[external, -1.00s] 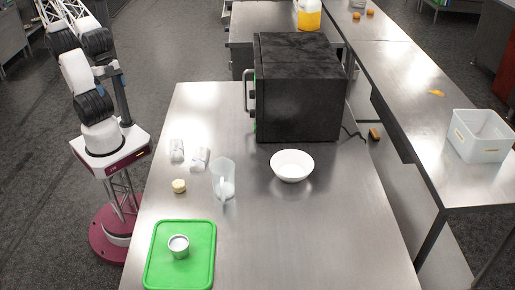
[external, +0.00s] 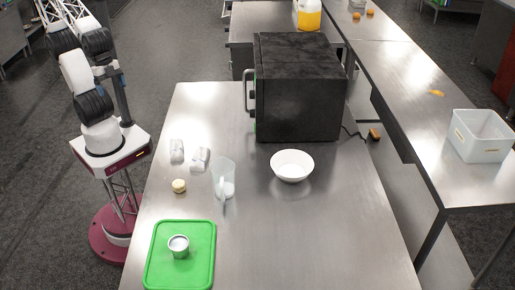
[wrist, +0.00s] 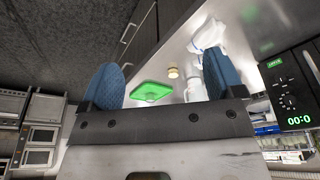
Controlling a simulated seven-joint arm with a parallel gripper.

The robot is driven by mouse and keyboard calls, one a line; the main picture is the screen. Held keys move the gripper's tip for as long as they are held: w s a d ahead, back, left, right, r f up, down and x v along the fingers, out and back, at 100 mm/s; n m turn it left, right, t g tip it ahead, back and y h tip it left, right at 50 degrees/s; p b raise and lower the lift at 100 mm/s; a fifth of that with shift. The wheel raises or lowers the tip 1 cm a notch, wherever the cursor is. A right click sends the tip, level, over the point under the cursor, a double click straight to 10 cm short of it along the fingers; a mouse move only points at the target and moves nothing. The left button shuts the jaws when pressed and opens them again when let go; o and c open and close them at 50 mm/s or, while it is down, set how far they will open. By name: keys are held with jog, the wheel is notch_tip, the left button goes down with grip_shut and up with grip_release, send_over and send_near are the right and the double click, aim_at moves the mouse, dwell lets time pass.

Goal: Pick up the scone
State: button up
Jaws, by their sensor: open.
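The scone (external: 179,186) is a small, pale yellow round piece on the steel table near its left edge. It also shows small in the wrist view (wrist: 173,72), between and beyond my fingers. My gripper (wrist: 163,80) shows two blue fingertips spread apart with nothing between them. It is well away from the scone. In the external view my arm stands at the upper left, and the gripper itself cannot be made out there.
A clear jug (external: 224,180) stands right of the scone, with two white wrapped-looking items (external: 200,159) behind it. A green tray (external: 195,275) with a metal cup (external: 178,246) lies in front. A white bowl (external: 292,166) and black oven (external: 298,90) are farther right.

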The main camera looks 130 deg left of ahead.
jog(key=m+t+y, duration=0.2)
jog(key=m+y, duration=0.9)
jog(key=m, duration=0.8)
send_over(172, 182)
jog(key=s+a, duration=0.2)
jog(key=s, duration=0.9)
notch_tip(172, 182, down, 13)
jog(key=w+d+f+m+t, duration=0.1)
jog(key=w+d+f+m, duration=0.1)
jog(key=w+d+f+m+t, duration=0.1)
jog(key=w+d+f+m, duration=0.1)
jog(key=w, duration=0.1)
jog(key=w+d+f+m+t, duration=0.1)
jog(key=w+d+f+m, duration=0.1)
jog(key=f, duration=0.1)
jog(key=shift+w+t, duration=0.35)
jog(key=shift+t, duration=0.05)
jog(key=shift+a, duration=0.1)
jog(key=shift+x, duration=1.25)
